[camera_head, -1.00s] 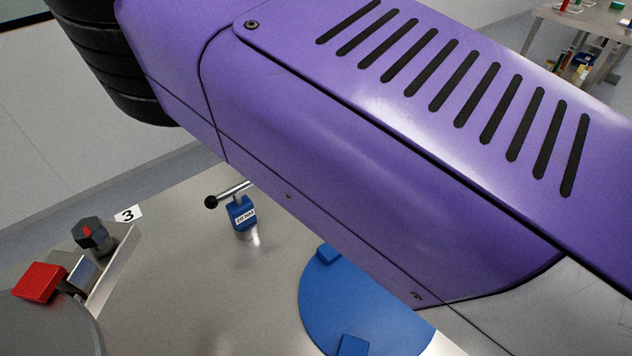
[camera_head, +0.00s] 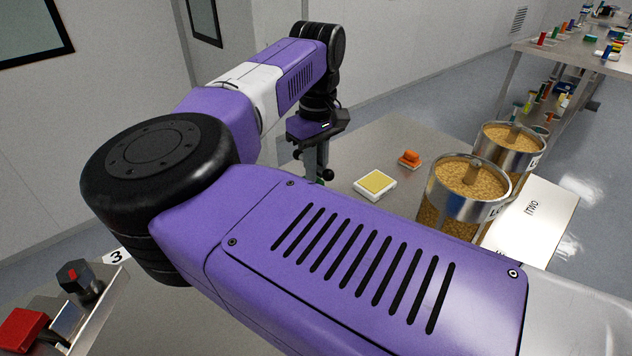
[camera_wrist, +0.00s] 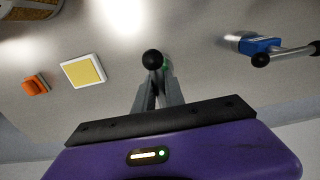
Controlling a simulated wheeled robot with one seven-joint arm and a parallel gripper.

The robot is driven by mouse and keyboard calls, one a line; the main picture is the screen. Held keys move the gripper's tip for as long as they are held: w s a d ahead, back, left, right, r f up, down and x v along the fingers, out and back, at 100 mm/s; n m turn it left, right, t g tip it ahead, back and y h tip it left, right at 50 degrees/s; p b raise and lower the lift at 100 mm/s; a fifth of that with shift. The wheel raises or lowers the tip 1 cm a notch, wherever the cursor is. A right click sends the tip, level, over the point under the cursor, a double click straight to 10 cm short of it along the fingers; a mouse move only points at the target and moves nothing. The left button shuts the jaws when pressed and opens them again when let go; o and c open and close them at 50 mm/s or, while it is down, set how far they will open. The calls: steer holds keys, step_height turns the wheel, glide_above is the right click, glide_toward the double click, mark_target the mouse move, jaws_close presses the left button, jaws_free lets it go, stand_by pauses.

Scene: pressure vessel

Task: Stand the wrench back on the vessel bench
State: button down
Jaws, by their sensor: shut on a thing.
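My gripper (camera_head: 318,172) is over the far part of the steel bench (camera_head: 405,140), below the black wrist. It is shut on a green wrench (camera_wrist: 167,66), of which only a little green and a black ball end show between and beyond the fingers. In the wrist view the fingers (camera_wrist: 160,82) close around it, and much of it is hidden. I cannot tell whether its foot touches the bench. A second wrench, blue (camera_wrist: 258,46) with a metal bar and black ball, is on the bench to the right in the wrist view. My arm hides it in the head view.
A white-framed yellow pad (camera_head: 375,185) and an orange block (camera_head: 410,158) lie right of my gripper. Two grain-filled jars (camera_head: 463,195) (camera_head: 510,150) stand farther right. A dark hex bolt (camera_head: 78,280) and a red block (camera_head: 22,330) are at lower left.

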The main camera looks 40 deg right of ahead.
steer(key=shift+f, duration=2.05)
steer(key=c, duration=1.4)
jaws_free()
step_height(320, 180, up, 12)
steer(key=shift+s+r, duration=0.1)
steer(key=shift+r, duration=0.05)
